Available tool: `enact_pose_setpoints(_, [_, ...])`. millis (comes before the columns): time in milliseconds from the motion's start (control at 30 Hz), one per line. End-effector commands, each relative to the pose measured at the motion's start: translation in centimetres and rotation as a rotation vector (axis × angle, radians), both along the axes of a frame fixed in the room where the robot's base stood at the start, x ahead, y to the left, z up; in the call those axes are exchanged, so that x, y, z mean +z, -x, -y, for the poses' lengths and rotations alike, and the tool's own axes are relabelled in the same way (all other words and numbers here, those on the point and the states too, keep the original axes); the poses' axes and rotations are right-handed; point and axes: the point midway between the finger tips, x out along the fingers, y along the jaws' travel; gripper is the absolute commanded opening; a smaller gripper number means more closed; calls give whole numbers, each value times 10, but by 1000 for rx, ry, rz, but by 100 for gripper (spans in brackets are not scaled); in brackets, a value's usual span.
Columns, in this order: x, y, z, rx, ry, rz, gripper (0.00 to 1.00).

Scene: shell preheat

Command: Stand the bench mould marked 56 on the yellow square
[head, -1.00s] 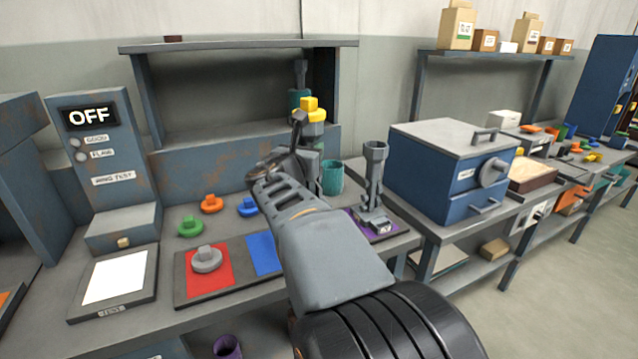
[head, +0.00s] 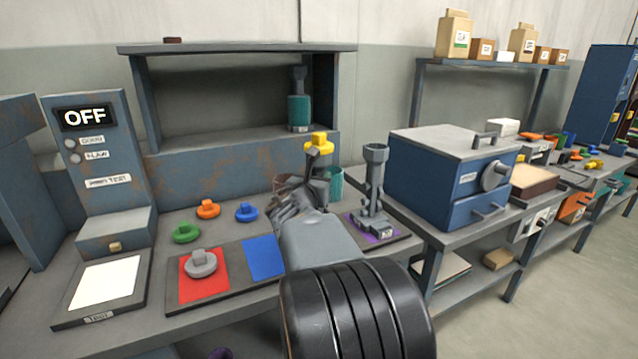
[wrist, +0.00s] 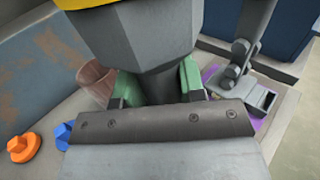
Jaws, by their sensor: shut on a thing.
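My gripper (head: 306,188) is shut on a grey faceted mould with a yellow top (head: 319,143). In the wrist view the held mould (wrist: 145,42) stands between the two green finger pads. No number on it can be read. The grey mat (head: 225,303) on the bench has a red square (head: 191,290) and a blue square (head: 264,256). The yellow square cannot be seen; my arm covers the part of the mat right of blue. Whether the held mould touches the mat cannot be told.
A tall grey mould (head: 374,190) stands on the purple square (head: 358,231), close right of my gripper. A grey knob (head: 201,263) sits on red. Green (head: 186,232), orange (head: 207,208) and blue (head: 246,211) knobs lie behind. A teal-bodied mould (head: 299,110) stands in the shelf.

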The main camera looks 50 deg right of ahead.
Motion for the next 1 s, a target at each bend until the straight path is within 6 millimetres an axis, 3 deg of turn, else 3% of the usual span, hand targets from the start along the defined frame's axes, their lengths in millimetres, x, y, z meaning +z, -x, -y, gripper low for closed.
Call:
enact_pose_setpoints(433, [-3,0,0,0,3,2,0])
enact_pose_setpoints(467, [-5,0,0,0,1,0,38])
enact_pose_setpoints(500, [-4,0,0,0,1,0,41])
enact_pose_setpoints(700, [-4,0,0,0,0,0,61])
enact_pose_setpoints(1000, [0,0,0,0,1,0,62])
